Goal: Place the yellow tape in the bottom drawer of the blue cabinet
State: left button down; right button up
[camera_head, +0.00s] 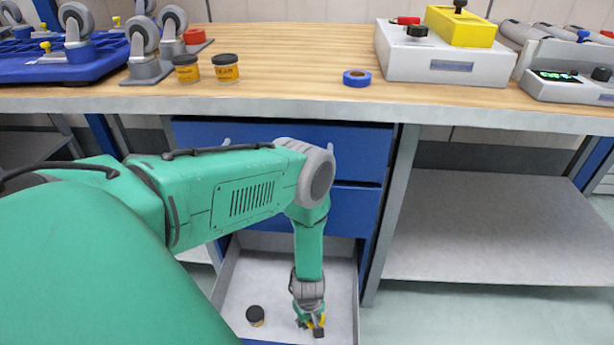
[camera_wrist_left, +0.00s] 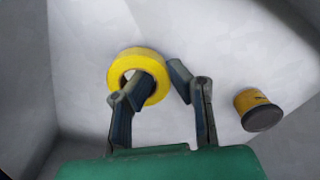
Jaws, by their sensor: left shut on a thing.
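The blue cabinet (camera_head: 352,148) stands under the workbench with its bottom drawer (camera_head: 262,272) pulled open. My left gripper (camera_head: 311,324) reaches down into this drawer, toward its right side. The yellow tape (camera_wrist_left: 137,54) is a ring at the fingers in the left wrist view. My left gripper (camera_wrist_left: 165,76) is shut on the ring's wall, with one finger through the hole and one outside. The tape is inside the drawer space; whether it touches the drawer floor I cannot tell. In the head view the gripper mostly hides it. My right gripper is not in view.
A small black-lidded yellow jar (camera_head: 255,315) stands in the drawer left of the gripper; it also shows in the left wrist view (camera_wrist_left: 257,109). On the bench are two similar jars (camera_head: 226,68), a blue tape roll (camera_head: 356,78) and a control box (camera_head: 446,58). A grey shelf (camera_head: 480,230) is at right.

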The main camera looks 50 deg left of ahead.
aim_at(308, 330)
pick_arm(q)
jog(key=shift+a+f, duration=0.25)
jog(key=shift+f, duration=0.25)
notch_tip(308, 330, down, 3)
jog(key=shift+f+b, duration=0.2)
jog(key=shift+b, duration=0.75)
jog(key=shift+d+r, duration=0.25)
jog(key=shift+d, duration=0.1)
jog(key=shift+a+f, duration=0.15)
jog(key=shift+f, duration=0.2)
jog(key=c, duration=1.5)
grip_release()
jog(key=shift+a, duration=0.2)
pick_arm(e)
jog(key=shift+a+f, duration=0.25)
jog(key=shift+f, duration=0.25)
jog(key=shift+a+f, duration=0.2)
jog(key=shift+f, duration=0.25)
pick_arm(q)
jog(key=shift+d+r, duration=0.1)
jog(key=shift+d, duration=0.1)
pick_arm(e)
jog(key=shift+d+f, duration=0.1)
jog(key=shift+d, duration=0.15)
pick_arm(q)
jog(key=shift+r, duration=0.1)
